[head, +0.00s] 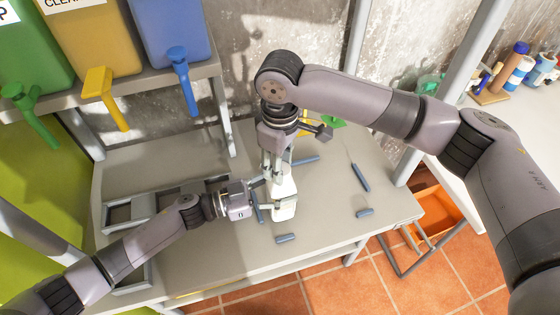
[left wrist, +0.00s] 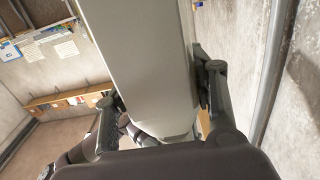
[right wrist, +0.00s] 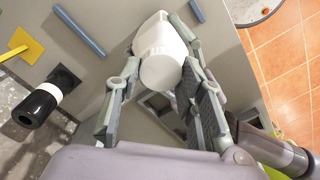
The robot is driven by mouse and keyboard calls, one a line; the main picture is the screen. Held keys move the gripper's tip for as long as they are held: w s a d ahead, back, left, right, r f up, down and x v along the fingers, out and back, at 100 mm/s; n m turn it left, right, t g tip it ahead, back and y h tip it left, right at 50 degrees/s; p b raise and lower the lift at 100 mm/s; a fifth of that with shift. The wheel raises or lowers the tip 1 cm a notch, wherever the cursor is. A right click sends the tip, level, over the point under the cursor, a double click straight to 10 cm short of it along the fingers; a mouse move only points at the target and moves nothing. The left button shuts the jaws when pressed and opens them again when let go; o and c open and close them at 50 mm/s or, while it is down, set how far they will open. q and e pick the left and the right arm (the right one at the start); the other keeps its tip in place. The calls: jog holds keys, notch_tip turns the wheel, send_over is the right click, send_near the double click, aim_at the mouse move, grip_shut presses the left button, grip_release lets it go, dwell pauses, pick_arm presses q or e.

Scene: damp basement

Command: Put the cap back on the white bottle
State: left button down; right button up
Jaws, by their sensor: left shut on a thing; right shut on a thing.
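The white bottle (head: 284,211) is upright above the grey table in the head view. My left gripper (head: 256,190) is shut on its side; in the left wrist view the pale bottle body (left wrist: 150,65) fills the space between the fingers. My right gripper (head: 279,168) comes down from above, over the bottle's top. In the right wrist view its fingers are shut on the white round cap (right wrist: 162,73), which lines up with the bottle (right wrist: 155,30) behind it. The fingers and cap hide the neck, so I cannot tell whether the cap is seated.
Several blue-grey bars (head: 360,177) lie about the grey table (head: 330,200). A divided tray (head: 120,212) is at the table's left. Coloured dispensers with taps (head: 180,80) hang above at the upper left. An orange bin (head: 440,215) stands to the right.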

jog(key=m, duration=0.3)
jog(key=shift+m, duration=0.3)
jog(key=m, duration=0.4)
jog(key=shift+m, duration=0.3)
jog(key=m, duration=0.7)
jog(key=shift+d, duration=0.1)
jog(key=m, duration=0.7)
jog(key=shift+d, duration=0.15)
jog(key=shift+c, duration=0.2)
jog(key=m, duration=0.8)
jog(key=shift+s, duration=0.1)
jog(key=o, duration=0.7)
